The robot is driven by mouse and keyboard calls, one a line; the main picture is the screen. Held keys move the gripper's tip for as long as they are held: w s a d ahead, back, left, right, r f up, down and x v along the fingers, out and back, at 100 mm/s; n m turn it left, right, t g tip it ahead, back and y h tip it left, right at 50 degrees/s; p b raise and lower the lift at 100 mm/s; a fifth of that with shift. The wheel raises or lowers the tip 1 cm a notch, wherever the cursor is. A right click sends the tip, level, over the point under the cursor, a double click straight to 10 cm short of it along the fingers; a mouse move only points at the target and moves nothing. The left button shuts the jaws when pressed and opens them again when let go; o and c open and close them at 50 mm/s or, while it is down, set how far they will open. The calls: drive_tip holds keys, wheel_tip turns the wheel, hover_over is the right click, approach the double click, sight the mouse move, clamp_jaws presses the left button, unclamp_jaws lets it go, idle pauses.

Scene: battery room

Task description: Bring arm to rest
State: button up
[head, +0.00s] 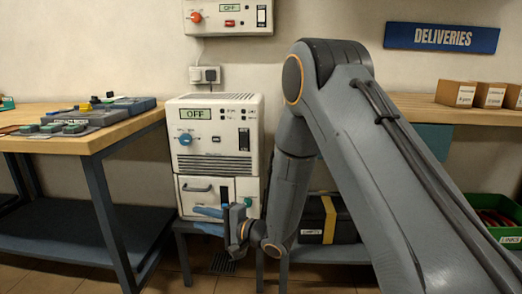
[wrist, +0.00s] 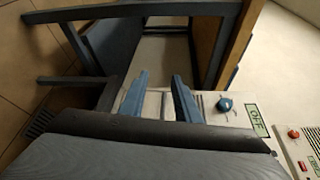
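My arm (head: 385,150) reaches across the right half of the head view and bends down at the elbow. My gripper (head: 203,219) hangs low in front of the white cabinet unit, its blue fingers pointing left. In the wrist view my gripper (wrist: 161,84) shows two blue fingers spread apart with nothing between them. The cabinet unit (head: 219,150) has an OFF display, a teal knob and a lower drawer or door front partly hidden by my gripper.
A wooden workbench (head: 130,131) with grey devices stands left. A wall unit (head: 228,20) with an orange knob hangs above. Right are a DELIVERIES sign (head: 441,38), a shelf with cardboard boxes (head: 452,93), a black-and-yellow case (head: 329,219) and a green bin (head: 505,236).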

drive_tip(key=s+d+r+n+g+h, duration=0.1)
drive_tip(key=s+d+r+n+h, duration=0.5)
drive_tip(key=s+d+h, duration=0.4)
drive_tip(key=s+d+r+n+g+h, duration=0.1)
drive_tip(key=s+d+n+g+h, duration=0.2)
drive_tip(key=s, duration=1)
drive_tip(key=s+d+r+n+g+h, duration=0.1)
drive_tip(key=s+d+n+g, duration=0.3)
drive_tip(key=s, duration=0.9)
drive_tip(key=d+r+m+p, duration=0.3)
drive_tip(key=d+r+p, duration=0.7)
drive_tip(key=r+p, duration=0.3)
drive_tip(key=d+r+m+h+p, duration=0.1)
drive_tip(key=d+r+m+p, duration=0.1)
drive_tip(key=d+r+p, duration=0.8)
wheel_tip(320, 180, up, 3)
drive_tip(key=p, duration=0.9)
drive_tip(key=shift+m, duration=0.4)
drive_tip(key=shift+o, duration=0.2)
drive_tip(key=shift+f, duration=0.1)
